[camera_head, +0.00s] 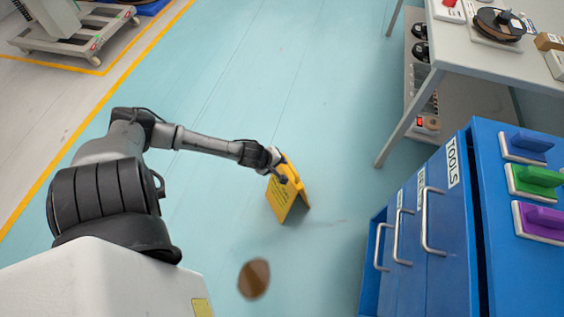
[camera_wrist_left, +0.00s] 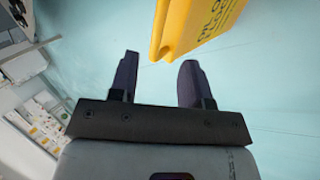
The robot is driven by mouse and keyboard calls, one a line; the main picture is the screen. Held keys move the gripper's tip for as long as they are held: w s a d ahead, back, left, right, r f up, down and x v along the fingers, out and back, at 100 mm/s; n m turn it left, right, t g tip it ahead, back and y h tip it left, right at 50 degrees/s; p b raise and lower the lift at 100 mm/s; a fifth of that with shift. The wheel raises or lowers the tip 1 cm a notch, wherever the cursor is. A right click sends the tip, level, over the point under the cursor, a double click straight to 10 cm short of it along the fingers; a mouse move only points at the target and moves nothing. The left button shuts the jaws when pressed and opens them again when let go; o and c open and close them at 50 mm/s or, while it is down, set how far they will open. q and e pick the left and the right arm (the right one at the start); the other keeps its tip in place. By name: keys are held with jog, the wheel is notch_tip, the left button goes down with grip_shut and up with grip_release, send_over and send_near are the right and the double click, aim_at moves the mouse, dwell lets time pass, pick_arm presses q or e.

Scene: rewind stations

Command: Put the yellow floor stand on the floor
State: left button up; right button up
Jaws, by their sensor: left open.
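The yellow floor stand (camera_head: 285,196) stands on the blue-green floor in the head view, its panels spread like a tent. My left gripper (camera_head: 279,170) is at its upper left edge. In the left wrist view the two dark fingers (camera_wrist_left: 158,80) are apart with nothing between them. The yellow stand (camera_wrist_left: 195,25) shows just beyond the fingertips, with part of its dark lettering. I cannot tell whether a finger touches it. My right gripper is not in view.
A brown spill (camera_head: 254,279) lies on the floor in front of the stand. A blue tool cabinet (camera_head: 408,235) with handles stands to the right. A workbench (camera_head: 436,75) is at the upper right. Open floor lies left of and behind the stand.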

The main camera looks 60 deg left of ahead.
pick_arm(q)
jog(key=s+d+r+m+g, duration=0.1)
jog(key=s+d+m, duration=0.25)
jog(key=d, duration=0.35)
jog(key=s+d+m, duration=0.2)
jog(key=d+m, duration=0.3)
jog(key=d, duration=0.2)
jog(key=s+d+r+m+g, duration=0.2)
jog(key=s+d+r+m, duration=0.5)
jog(key=m, duration=0.5)
jog(key=shift+s+d+r+h, duration=0.3)
jog(key=shift+d+r, duration=0.75)
jog(key=shift+d, duration=0.4)
